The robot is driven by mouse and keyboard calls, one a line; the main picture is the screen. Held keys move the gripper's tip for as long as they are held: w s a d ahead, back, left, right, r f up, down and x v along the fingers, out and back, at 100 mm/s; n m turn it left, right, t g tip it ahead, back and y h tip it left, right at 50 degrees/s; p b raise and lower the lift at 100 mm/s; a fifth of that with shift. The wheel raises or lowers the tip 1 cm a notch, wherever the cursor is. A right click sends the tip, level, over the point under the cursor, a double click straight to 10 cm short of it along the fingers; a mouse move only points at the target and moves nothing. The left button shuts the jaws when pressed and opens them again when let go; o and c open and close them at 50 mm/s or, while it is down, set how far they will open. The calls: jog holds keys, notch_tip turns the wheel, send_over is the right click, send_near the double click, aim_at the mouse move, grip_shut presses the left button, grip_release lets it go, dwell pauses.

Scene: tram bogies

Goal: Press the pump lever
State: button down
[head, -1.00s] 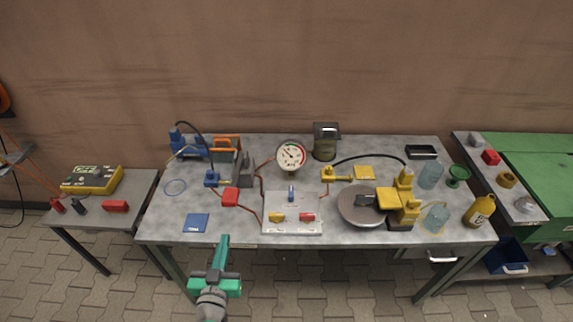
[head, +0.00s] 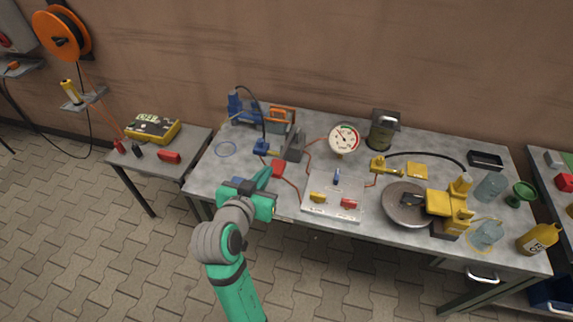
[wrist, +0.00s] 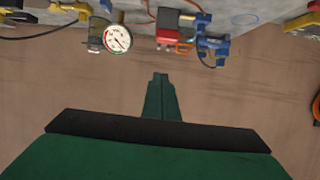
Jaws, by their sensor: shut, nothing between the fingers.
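My gripper (head: 264,176) is green, shut and empty. In the head view it is over the table's front left edge. Its closed fingers (wrist: 160,85) point at the wall in the wrist view, with nothing between them. A blue unit (head: 240,107) with a black hose stands at the back left of the table. A yellow unit (head: 452,208) with a black hose stands at the right, beside a round grey plate (head: 404,203). I cannot tell for certain which part is the pump lever. My gripper touches neither unit.
A pressure gauge (head: 343,139) stands at the back middle, and also shows in the wrist view (wrist: 117,39). A white valve panel (head: 333,208) lies in front of it. A yellow bottle (head: 538,238) is at the right. A side table (head: 192,146) holds a yellow meter (head: 153,128).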

jog(key=shift+s+a+r+n+y, duration=0.1)
jog(key=shift+a+r+n+y, duration=0.25)
jog(key=shift+r, duration=0.3)
